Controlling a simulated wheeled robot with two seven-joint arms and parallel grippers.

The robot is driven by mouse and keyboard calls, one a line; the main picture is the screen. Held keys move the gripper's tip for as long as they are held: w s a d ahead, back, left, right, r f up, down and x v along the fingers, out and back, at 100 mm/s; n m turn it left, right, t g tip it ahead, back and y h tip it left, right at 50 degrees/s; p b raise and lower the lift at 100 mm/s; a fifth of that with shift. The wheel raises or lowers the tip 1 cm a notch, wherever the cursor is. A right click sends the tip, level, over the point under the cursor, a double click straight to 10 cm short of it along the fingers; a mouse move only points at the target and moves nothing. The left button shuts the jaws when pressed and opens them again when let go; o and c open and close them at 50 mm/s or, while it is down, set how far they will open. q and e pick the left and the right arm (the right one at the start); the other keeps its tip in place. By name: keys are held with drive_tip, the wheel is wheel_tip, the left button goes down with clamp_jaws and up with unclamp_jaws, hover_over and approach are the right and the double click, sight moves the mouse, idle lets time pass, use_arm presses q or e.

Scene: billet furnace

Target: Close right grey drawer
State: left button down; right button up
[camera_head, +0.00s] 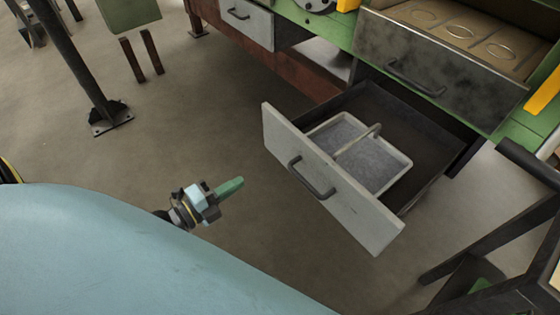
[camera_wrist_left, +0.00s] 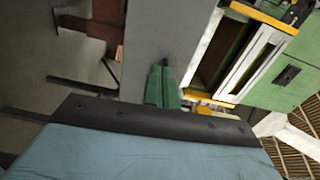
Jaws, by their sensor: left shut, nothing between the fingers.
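The right grey drawer is pulled well out from under the green bench, and its light grey front panel (camera_head: 350,205) faces me with a dark bar handle (camera_head: 311,179). Inside it lies a pale tray (camera_head: 402,174) of grey material with a rod resting across it. My left gripper (camera_head: 230,187) is shut and empty, with its green fingers together. It is to the left of the drawer front, apart from it. The green fingers also show in the left wrist view (camera_wrist_left: 162,85). My right gripper is not in view.
A darker metal drawer (camera_head: 420,75) with a handle sits above the grey one, holding round rings. Another grey drawer (camera_head: 247,22) is at the upper left of the bench. A black post (camera_head: 72,60) stands at left. Dark frame bars (camera_head: 500,225) are at right. Floor before the drawer is clear.

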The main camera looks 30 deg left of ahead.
use_arm(q)
drive_tip(key=b, duration=0.4)
approach(289, 150)
drive_tip(key=x, duration=0.5)
drive_tip(key=shift+w+d, duration=0.1)
drive_tip(key=shift+d, duration=0.05)
drive_tip(key=shift+w+d+m, duration=0.3)
drive_tip(key=shift+w, duration=0.4)
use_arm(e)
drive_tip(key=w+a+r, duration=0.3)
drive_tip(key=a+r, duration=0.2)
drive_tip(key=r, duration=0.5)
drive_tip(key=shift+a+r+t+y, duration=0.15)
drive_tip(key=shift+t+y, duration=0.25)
use_arm(q)
drive_tip(key=shift+w, duration=0.15)
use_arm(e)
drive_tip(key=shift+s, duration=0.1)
